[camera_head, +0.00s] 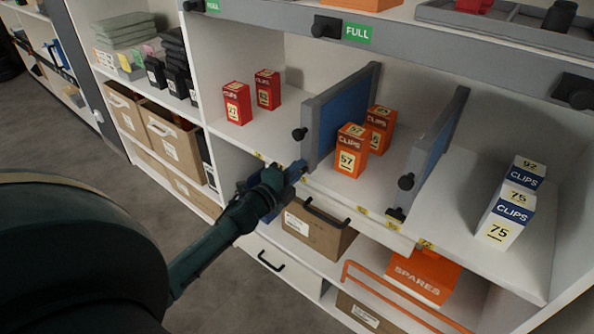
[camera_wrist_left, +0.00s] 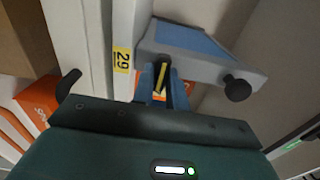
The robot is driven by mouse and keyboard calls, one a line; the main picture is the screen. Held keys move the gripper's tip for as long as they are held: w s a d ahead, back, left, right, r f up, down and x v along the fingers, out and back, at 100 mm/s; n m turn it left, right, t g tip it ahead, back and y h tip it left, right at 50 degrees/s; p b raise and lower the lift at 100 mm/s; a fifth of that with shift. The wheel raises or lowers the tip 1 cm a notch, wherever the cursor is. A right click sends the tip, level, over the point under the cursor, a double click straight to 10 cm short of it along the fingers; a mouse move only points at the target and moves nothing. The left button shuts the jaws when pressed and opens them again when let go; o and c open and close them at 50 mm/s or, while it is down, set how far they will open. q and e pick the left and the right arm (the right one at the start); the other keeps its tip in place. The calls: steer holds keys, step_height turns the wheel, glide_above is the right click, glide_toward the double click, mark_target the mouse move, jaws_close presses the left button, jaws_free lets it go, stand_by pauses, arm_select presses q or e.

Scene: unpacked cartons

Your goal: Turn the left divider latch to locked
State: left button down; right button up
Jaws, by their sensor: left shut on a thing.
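The left divider (camera_head: 345,112), a blue panel in a grey frame, stands upright on the shelf in the head view. Its black knob (camera_head: 299,134) sticks out from its front edge. My left gripper (camera_head: 298,170) is at the foot of that edge, at the shelf lip. In the left wrist view the gripper's fingers (camera_wrist_left: 161,88) are shut on a small yellowish piece, the divider latch (camera_wrist_left: 160,76), just below the divider's end (camera_wrist_left: 190,42). The fingers hide most of the latch, so I cannot tell its setting. My right gripper is not in view.
Orange clips boxes (camera_head: 352,152) stand right of the left divider; red boxes (camera_head: 237,103) stand left. The right divider (camera_head: 437,140) has a dark latch (camera_head: 396,214) at its foot. Below are a brown carton (camera_head: 318,230) and an orange spares box (camera_head: 424,275).

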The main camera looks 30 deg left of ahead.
arm_select(q)
steer(key=c, duration=1.4)
jaws_free()
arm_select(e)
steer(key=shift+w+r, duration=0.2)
arm_select(q)
steer(key=shift+s, duration=0.1)
steer(key=s+a, duration=0.1)
steer(key=s, duration=1.2)
steer(key=shift+p, duration=0.4)
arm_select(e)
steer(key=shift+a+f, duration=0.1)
